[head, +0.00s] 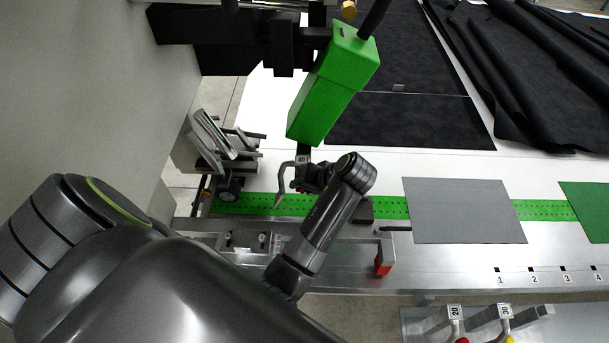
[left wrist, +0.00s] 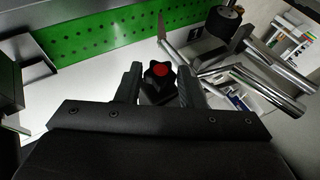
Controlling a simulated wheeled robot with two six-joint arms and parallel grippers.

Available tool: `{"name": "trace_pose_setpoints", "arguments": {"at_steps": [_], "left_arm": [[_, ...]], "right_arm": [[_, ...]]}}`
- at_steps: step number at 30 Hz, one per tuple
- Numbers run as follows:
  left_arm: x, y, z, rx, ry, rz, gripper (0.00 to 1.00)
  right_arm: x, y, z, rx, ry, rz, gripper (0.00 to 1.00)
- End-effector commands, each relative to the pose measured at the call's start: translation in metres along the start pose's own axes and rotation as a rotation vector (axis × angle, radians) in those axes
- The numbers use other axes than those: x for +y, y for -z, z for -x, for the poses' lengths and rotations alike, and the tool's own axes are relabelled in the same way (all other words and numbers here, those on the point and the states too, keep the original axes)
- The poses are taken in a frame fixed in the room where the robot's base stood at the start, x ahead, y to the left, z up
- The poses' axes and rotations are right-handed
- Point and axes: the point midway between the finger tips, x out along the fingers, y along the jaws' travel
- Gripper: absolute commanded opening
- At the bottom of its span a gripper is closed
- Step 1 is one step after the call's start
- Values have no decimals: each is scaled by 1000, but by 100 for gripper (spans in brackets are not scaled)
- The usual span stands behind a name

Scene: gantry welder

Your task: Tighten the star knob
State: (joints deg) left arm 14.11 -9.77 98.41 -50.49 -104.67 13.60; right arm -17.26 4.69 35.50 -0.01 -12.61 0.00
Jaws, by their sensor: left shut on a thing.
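The star knob (left wrist: 160,72) is black with a red centre and shows in the left wrist view between the two fingers of my left gripper (left wrist: 158,80). The fingers are shut on it, one on each side. In the head view my left gripper (head: 314,177) is beside the lower end of the green welder head, above the green perforated strip. My right gripper is in neither view.
The green welder head (head: 333,88) hangs over the gripper, with a metal nozzle tagged 40 (head: 300,160) below it. A bracket with metal rods (head: 218,140) stands at left. A grey sheet (head: 463,210) lies on the table at right. Tagged nozzles (head: 505,315) sit at the lower right.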

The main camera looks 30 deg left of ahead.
Motion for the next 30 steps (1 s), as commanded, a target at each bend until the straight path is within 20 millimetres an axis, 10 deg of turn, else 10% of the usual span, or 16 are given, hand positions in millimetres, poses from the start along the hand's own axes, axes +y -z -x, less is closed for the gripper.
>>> {"name": "trace_pose_setpoints", "arguments": {"at_steps": [11, 12, 16, 30], "left_arm": [[0, 1, 1, 3, 14, -7, 12], [0, 1, 1, 3, 14, -6, 40], [0, 1, 1, 3, 14, -6, 56], [-2, 13, 13, 8, 10, -10, 56]], "right_arm": [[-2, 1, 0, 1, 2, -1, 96], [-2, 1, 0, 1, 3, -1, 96], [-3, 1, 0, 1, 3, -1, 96], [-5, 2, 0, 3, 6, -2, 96]]}}
